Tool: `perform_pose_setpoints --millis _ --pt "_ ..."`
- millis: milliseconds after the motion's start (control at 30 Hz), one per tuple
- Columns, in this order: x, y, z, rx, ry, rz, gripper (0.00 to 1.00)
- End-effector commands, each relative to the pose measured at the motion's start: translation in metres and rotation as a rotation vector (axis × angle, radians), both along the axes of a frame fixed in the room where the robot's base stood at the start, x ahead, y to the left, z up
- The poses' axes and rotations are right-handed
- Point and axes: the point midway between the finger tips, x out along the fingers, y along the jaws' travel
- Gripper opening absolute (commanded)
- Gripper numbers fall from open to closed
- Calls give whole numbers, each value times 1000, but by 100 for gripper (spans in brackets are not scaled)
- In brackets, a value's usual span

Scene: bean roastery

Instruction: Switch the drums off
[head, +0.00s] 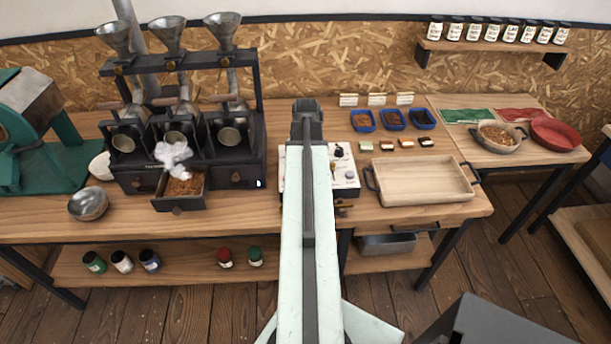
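A black roaster (256,128) stands on the bench at the left, with three small drums (230,136) in a row and a metal funnel above each. Its middle drawer (180,204) is pulled out and holds brown beans, with a whitish puff over it. A small light patch (260,183) shows at the right of its base. A white panel box (345,182) with dark knobs sits right of the roaster, partly hidden by my arm. My gripper (307,108) is at the far end of my arm, above the bench near this box. Its fingers are too unclear to tell open or shut.
A wooden tray (425,195) lies right of the white box, with blue bean dishes (392,120) behind it. A metal bowl (89,204) and a green machine (45,130) are at the left. A side table (500,150) holds pans. Jars (121,262) stand on the lower shelf.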

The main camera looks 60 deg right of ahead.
Motion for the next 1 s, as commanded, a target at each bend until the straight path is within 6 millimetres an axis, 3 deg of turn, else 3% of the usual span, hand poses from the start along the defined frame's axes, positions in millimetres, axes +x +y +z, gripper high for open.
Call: perform_pose_setpoints --millis 667,1000 --pt "0 0 -11 0 0 0 0" --pt "0 0 11 0 0 0 0"
